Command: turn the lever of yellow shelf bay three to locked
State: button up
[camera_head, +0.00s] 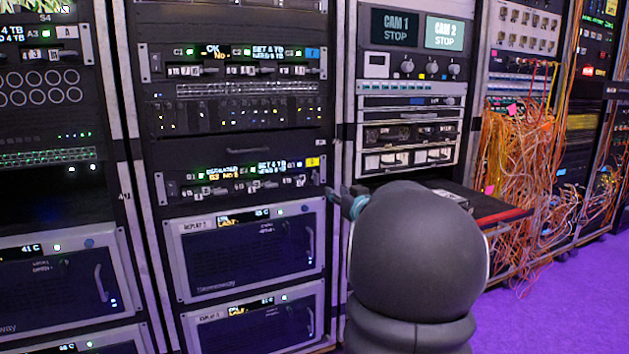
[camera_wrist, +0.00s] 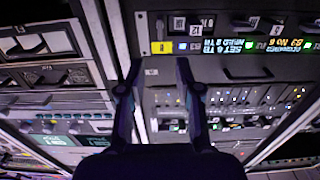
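The yellow shelf (camera_head: 238,181) is a dark rack unit with a yellow tag (camera_head: 312,162) at its right end, lit text displays and a row of small numbered bays with levers. Its bay numbers are too small to pick out bay three or its lever position. In the wrist view the picture is upside down, and the yellow tag (camera_wrist: 163,47) and part of the shelf's front (camera_wrist: 225,30) show ahead of the fingertips. My gripper (camera_wrist: 159,72) is open, with nothing between its fingers. In the head view my gripper (camera_head: 345,198) is just right of the shelf's right end, partly hidden by my arm.
A similar shelf with a blue tag (camera_head: 312,53) is higher in the same rack. Framed units with handles (camera_head: 250,248) sit below. Orange cables (camera_head: 515,170) hang at the right, and a dark red-edged surface (camera_head: 495,217) juts out beside my arm. Purple floor (camera_head: 560,310) is clear.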

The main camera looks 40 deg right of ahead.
aim_at(318, 179)
jog(key=x, duration=1.1)
jog(key=shift+w+d, duration=0.15)
jog(key=shift+w, duration=0.25)
grip_shut()
